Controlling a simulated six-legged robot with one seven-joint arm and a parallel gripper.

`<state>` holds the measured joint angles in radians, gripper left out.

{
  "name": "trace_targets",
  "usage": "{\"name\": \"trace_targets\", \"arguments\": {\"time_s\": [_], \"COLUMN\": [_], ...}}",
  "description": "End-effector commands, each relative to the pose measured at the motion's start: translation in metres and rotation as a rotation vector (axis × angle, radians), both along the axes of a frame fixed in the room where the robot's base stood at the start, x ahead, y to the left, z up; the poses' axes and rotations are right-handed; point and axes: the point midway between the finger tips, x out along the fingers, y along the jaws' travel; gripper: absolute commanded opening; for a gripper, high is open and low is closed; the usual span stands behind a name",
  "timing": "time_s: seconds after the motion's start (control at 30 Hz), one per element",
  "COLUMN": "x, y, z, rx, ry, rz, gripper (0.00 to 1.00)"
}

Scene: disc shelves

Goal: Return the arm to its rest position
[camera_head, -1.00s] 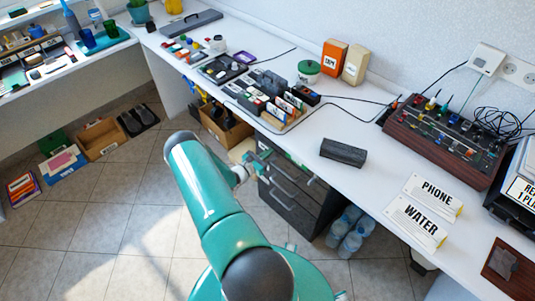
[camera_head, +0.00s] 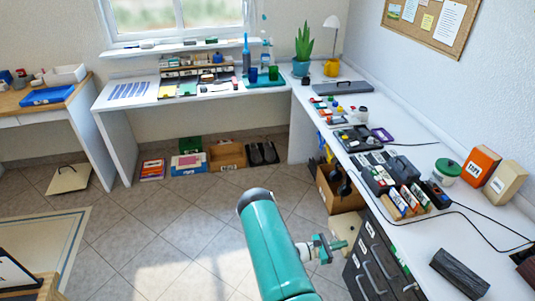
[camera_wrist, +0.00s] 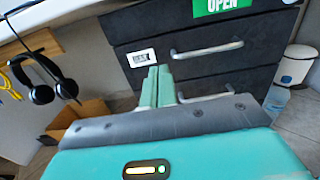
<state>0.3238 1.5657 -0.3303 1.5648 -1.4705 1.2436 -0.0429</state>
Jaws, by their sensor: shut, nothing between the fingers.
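My teal arm rises from the bottom of the head view and is bent, with its wrist turned to the right. My gripper (camera_head: 328,247) is at the end of it, over the floor to the left of the dark drawer cabinet (camera_head: 372,262). In the wrist view my gripper (camera_wrist: 158,84) has its two green fingers together, with nothing between them. The cabinet's dark drawer fronts (camera_wrist: 215,35) and metal handles stand beyond the fingers. A green OPEN sign (camera_wrist: 226,7) shows above them.
The white counter (camera_head: 405,130) runs along the right wall, crowded with small items. A cardboard box (camera_head: 338,195) and headphones (camera_wrist: 40,93) are near the cabinet. Bins (camera_head: 226,155) stand on the floor at the back.

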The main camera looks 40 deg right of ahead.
Motion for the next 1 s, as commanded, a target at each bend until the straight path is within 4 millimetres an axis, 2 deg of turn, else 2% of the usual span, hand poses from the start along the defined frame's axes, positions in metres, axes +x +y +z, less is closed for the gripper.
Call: {"name": "trace_targets", "arguments": {"time_s": [0.17, 0.27, 0.37, 0.57, 0.8, 1.0], "x": [0.002, 0.011, 0.026, 0.058, 0.084, 0.098], "y": [0.001, 0.004, 0.012, 0.040, 0.086, 0.131], "z": [0.003, 0.018, 0.045, 0.111, 0.185, 0.243], "rx": [-0.001, 0.000, 0.005, 0.036, 0.106, 0.191], "ry": [-0.009, -0.050, -0.130, -0.336, -0.582, -0.782], "rz": [-0.005, -0.027, -0.073, -0.186, -0.307, -0.391], "gripper": [0.00, 0.00, 0.00, 0.00, 0.00, 0.00]}}
